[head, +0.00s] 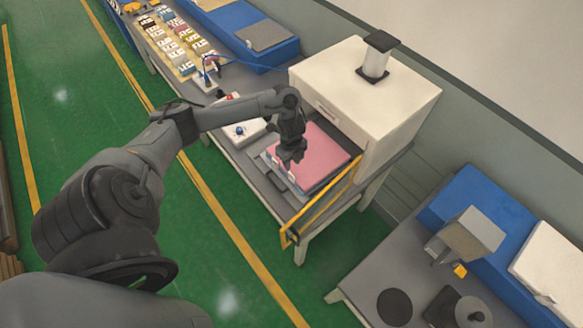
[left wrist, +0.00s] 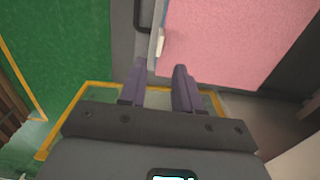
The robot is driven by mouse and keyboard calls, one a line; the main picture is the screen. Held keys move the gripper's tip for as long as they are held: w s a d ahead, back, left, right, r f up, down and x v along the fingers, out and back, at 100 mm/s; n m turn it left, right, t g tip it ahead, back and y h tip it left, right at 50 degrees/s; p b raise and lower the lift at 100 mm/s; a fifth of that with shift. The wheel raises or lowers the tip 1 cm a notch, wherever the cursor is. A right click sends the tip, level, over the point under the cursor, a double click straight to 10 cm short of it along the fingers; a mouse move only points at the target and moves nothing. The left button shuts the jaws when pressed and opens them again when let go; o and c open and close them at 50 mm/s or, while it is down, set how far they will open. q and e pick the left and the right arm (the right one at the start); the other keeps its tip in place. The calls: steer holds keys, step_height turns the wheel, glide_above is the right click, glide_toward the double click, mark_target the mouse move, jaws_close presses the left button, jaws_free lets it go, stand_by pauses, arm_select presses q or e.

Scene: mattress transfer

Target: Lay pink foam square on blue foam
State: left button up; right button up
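The pink foam square (head: 325,153) lies flat on the bench in front of the white box-shaped machine. A thin bluish-grey edge (head: 322,184) shows under its near right side; I cannot tell whether this is the blue foam or a tray. My left gripper (head: 291,160) is over the pink square's near left edge and hides part of it. In the left wrist view the pink square (left wrist: 238,45) fills the upper right, and my left gripper (left wrist: 159,80) has its two fingers apart with nothing between them. A small white tab (left wrist: 160,40) shows at the square's edge. My right gripper is not in view.
The white machine (head: 365,92) stands right behind the square. A yellow bar frame (head: 322,205) slants along the bench's near right end. A white control box (head: 243,130) with coloured knobs sits left of the square. A separate grey table (head: 372,283) is at lower right.

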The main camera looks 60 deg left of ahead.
arm_select(q)
steer(key=shift+r+p, duration=0.55)
steer(key=shift+r, duration=1.65)
